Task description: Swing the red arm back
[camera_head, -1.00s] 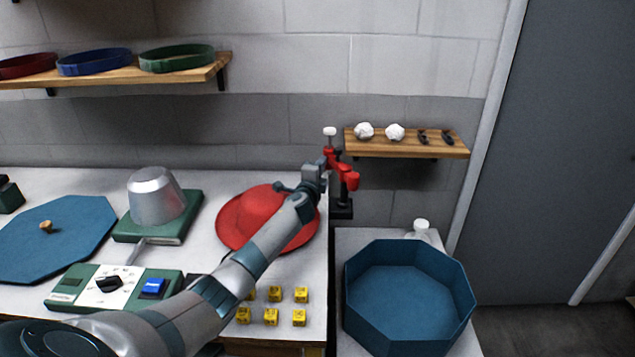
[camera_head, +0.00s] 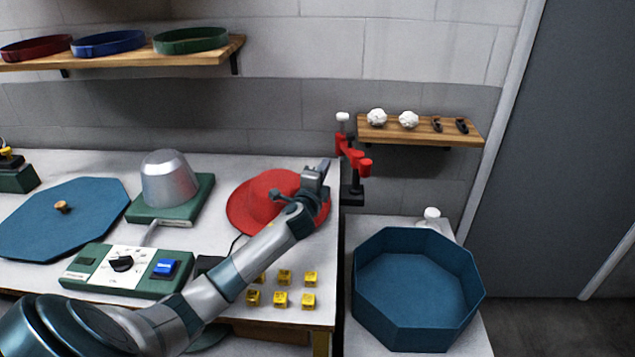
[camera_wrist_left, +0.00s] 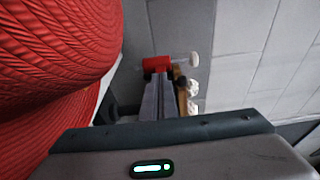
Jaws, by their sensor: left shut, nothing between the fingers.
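The red arm (camera_head: 352,156) sits on a black stand (camera_head: 352,196) at the right edge of the table. It slants toward me and to the right, with a white knob (camera_head: 342,117) above its far end. My left gripper (camera_head: 324,166) is shut and empty, left of the red arm, with a small gap between them in the head view. In the left wrist view the closed fingers (camera_wrist_left: 158,95) point toward the red arm (camera_wrist_left: 157,63), which shows just past the tips. Whether they touch there I cannot tell. My right gripper is not in view.
A red hat (camera_head: 248,207) lies under and beside my left gripper. A metal dome (camera_head: 168,178) stands on a green base. A control box (camera_head: 128,271) and several yellow blocks (camera_head: 282,299) are nearer. A blue octagonal bin (camera_head: 418,285) stands right; a wooden shelf (camera_head: 470,137) hangs behind.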

